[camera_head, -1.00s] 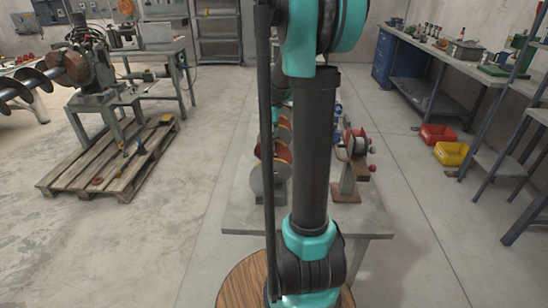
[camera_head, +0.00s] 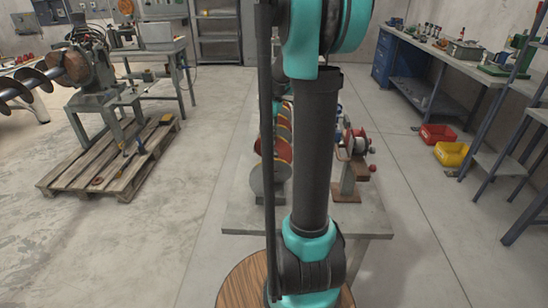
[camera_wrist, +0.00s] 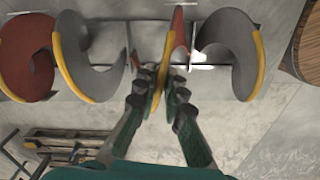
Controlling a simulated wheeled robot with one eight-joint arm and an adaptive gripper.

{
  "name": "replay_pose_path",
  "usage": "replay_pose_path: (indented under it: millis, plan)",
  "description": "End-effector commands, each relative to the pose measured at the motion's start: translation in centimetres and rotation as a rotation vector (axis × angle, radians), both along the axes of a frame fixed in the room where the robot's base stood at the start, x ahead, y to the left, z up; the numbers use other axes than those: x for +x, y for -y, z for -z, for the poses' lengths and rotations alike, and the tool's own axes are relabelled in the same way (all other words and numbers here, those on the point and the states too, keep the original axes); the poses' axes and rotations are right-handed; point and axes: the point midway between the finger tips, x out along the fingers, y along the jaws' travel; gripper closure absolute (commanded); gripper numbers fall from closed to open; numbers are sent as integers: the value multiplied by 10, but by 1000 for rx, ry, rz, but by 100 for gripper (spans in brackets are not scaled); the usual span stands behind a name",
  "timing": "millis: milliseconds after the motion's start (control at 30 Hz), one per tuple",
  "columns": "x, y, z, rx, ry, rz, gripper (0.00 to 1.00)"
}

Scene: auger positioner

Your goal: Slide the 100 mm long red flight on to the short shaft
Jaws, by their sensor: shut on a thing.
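In the wrist view my gripper (camera_wrist: 161,85) is shut on a thin red flight with a yellow rim (camera_wrist: 170,45). The flight is seen nearly edge-on between the fingertips and stands upright among other flights. The table with the row of flights shows in the head view, but my arm hides much of it, including the gripper. I cannot clearly pick out the short shaft, and I cannot tell whether the held flight is around any shaft.
In the wrist view a red flight (camera_wrist: 22,50) and a grey yellow-rimmed flight (camera_wrist: 85,60) lie left, and another grey flight (camera_wrist: 230,55) is close right. A pallet (camera_head: 110,165) is left.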

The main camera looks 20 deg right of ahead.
Motion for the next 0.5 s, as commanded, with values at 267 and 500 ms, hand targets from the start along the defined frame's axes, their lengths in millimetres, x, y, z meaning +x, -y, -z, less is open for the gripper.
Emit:
replay_pose_path:
  millis: [267,500]
  plan:
    - [0,0,-19,0,0,0,100]
    - [0,0,-35,0,0,0,100]
